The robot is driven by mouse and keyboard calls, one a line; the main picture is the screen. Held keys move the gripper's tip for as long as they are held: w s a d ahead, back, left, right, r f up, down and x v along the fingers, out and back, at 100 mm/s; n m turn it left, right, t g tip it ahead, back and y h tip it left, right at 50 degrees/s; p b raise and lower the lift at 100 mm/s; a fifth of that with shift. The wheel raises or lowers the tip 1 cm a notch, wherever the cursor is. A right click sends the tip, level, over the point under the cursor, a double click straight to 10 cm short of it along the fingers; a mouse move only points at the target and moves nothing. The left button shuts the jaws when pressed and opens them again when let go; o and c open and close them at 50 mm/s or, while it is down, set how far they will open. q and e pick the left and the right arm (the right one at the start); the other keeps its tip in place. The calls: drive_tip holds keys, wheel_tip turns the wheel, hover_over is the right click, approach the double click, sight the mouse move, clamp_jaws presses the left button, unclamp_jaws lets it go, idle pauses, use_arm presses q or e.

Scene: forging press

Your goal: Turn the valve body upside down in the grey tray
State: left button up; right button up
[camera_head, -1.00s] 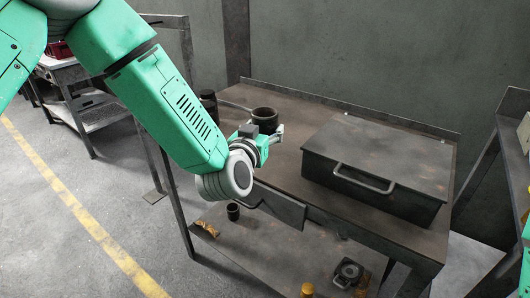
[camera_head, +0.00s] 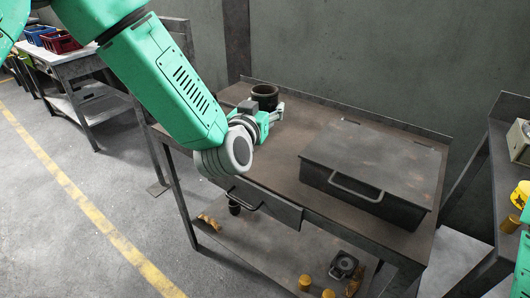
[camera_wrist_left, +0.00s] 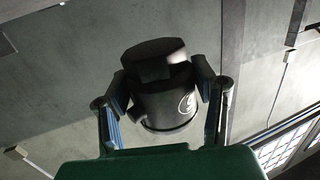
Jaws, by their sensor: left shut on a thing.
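My left gripper (camera_head: 268,116) is over the back left of the brown metal table in the head view. It is shut on a dark round body (camera_head: 264,96) with an open, ring-like top, which I take to be the valve body. In the left wrist view, the two fingers (camera_wrist_left: 163,92) pinch the dark body (camera_wrist_left: 165,105) from both sides. There it shows a blocky end and a white mark. I cannot make out a grey tray; the arm covers part of the table's left side.
A dark lidded metal box (camera_head: 372,165) with a front handle fills the table's right side. The tabletop (camera_head: 275,165) between gripper and box is bare. A drawer (camera_head: 262,205) sits below the front edge. Small parts lie on the lower shelf (camera_head: 270,258). A wall stands behind.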

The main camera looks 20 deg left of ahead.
use_arm(q)
drive_tip(key=shift+r, duration=0.45)
drive_tip(key=shift+f, duration=0.1)
drive_tip(key=m+p, duration=0.2)
drive_tip(key=m, duration=0.1)
drive_tip(key=shift+r, duration=0.2)
drive_tip(key=shift+m+p, duration=0.3)
drive_tip(key=shift+m, duration=0.4)
drive_tip(key=m, duration=0.2)
drive_tip(key=shift+d+f+m+y+p, duration=0.1)
drive_tip(key=shift+m+y+p, duration=0.25)
drive_tip(key=shift+m+y, duration=0.05)
drive_tip(key=shift+m, duration=0.6)
drive_tip(key=shift+f, duration=0.1)
